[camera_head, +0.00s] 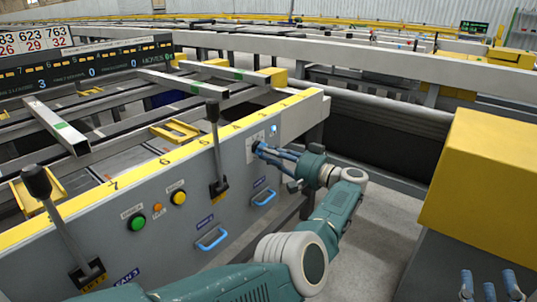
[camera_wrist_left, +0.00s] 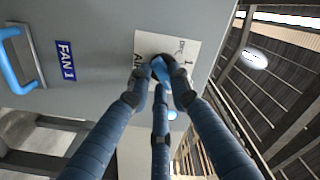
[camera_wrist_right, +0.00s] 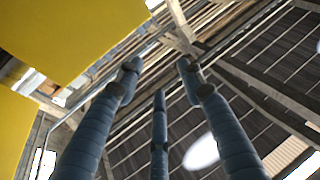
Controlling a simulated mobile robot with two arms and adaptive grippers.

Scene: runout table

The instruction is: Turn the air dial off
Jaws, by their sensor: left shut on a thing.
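The air dial (camera_wrist_left: 158,62) is a dark round knob with a blue pointer on a white label plate (camera_wrist_left: 188,46), on the grey panel. In the left wrist view the fingers of my left gripper (camera_wrist_left: 160,90) are closed around the dial and partly cover it, so its exact setting is hard to read. In the head view my left gripper (camera_head: 262,150) meets the panel at the dial, below the yellow top edge. My right gripper (camera_head: 490,285) is at the lower right of the head view, apart from the panel. Its fingers (camera_wrist_right: 155,75) are spread and empty in the right wrist view.
The panel carries two black-knobbed levers (camera_head: 213,140), (camera_head: 55,220), a green button (camera_head: 138,223), a yellow button (camera_head: 179,197) and blue handles (camera_head: 211,239), (camera_head: 264,197). A yellow box (camera_head: 485,180) stands at the right. Clear floor (camera_head: 375,230) lies between it and the panel.

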